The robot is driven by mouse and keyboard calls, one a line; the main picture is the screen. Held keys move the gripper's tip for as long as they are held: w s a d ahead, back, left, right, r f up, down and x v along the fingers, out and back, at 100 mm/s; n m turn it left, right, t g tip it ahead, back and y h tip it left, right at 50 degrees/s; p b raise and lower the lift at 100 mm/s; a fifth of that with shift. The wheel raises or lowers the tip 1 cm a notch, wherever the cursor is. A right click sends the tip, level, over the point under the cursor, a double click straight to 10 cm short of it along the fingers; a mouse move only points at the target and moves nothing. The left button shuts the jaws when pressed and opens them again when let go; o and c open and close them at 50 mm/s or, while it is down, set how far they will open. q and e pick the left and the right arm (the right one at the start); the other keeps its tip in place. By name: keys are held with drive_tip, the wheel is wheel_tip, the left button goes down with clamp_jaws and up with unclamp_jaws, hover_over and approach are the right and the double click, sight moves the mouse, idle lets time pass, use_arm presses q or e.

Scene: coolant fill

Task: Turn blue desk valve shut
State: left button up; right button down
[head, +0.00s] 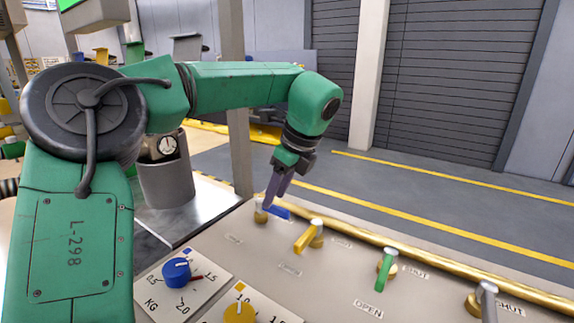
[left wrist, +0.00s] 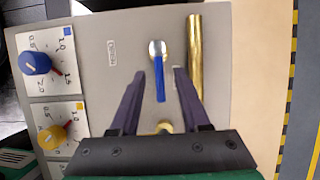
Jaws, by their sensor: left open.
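The blue desk valve has a blue lever (head: 279,211) on a round hub (head: 260,215) at the far left end of the valve row in the head view. In the left wrist view the lever (left wrist: 160,82) runs down from its pale hub (left wrist: 157,48), roughly parallel to the brass pipe. My left gripper (head: 272,200) comes down over the valve. In the left wrist view its two dark fingers (left wrist: 160,74) are open, one on each side of the lever, with gaps visible. Contact cannot be seen. My right gripper is not in view.
A yellow valve (head: 307,238), a green valve (head: 387,266) and a grey-lever valve (head: 487,300) follow to the right. A brass pipe (head: 400,250) edges the desk. Blue (head: 177,272) and yellow (head: 240,312) dials sit nearer. A grey canister with a gauge (head: 165,180) stands left.

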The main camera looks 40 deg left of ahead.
use_arm(q)
drive_tip(key=p+v, duration=0.4)
drive_tip(key=v, duration=0.8)
drive_tip(key=shift+r, duration=0.2)
